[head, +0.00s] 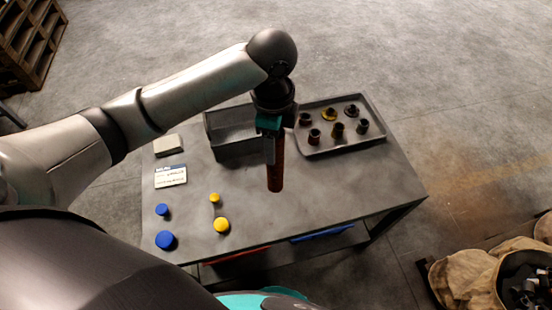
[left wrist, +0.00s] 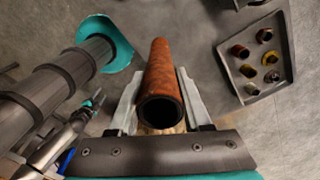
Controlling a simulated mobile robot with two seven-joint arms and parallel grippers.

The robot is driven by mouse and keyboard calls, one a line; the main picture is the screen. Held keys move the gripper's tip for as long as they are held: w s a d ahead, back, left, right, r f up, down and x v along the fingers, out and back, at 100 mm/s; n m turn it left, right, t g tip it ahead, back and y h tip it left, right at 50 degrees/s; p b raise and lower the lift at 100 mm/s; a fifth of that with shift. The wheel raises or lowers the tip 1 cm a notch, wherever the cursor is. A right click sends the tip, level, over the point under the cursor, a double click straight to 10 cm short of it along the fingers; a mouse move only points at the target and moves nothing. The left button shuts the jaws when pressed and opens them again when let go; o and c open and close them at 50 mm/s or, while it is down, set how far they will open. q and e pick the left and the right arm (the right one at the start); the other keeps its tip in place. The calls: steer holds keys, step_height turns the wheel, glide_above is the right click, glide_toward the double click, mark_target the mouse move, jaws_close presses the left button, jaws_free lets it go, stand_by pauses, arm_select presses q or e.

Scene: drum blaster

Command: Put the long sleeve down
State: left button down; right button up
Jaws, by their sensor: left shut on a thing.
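The long sleeve (head: 276,172) is a rusty red-brown tube. My left gripper (head: 270,150) is shut on it near its upper part and holds it upright over the middle of the grey table (head: 325,195). In the left wrist view the sleeve (left wrist: 172,70) lies between the two pale fingers (left wrist: 160,112), with its dark open end towards the camera. I cannot tell whether its lower end touches the table top.
A grey open bin (head: 232,145) stands behind and left of the sleeve. A tray (head: 372,148) with several small fittings is at the back right. Blue (head: 165,240) and yellow (head: 221,226) knobs and a label card (head: 171,177) are at the left. The front right table top is clear.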

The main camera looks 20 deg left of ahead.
arm_select(q)
step_height(320, 180, up, 6)
steer(key=w+d+m+p, duration=0.1)
steer(key=w+m+p, duration=0.2)
steer(key=m, duration=0.5)
step_height(320, 180, down, 20)
steer(key=b, duration=0.2)
steer(key=shift+b, duration=0.35)
arm_select(e)
steer(key=shift+w+r, duration=0.25)
steer(key=shift+r, duration=0.25)
steer(key=shift+f, duration=0.1)
arm_select(q)
steer(key=shift+c, duration=1.8)
jaws_free()
steer(key=shift+s+f, duration=0.15)
step_height(320, 180, up, 12)
steer(key=p, duration=0.2)
arm_select(e)
step_height(320, 180, up, 2)
steer(key=shift+r, duration=0.1)
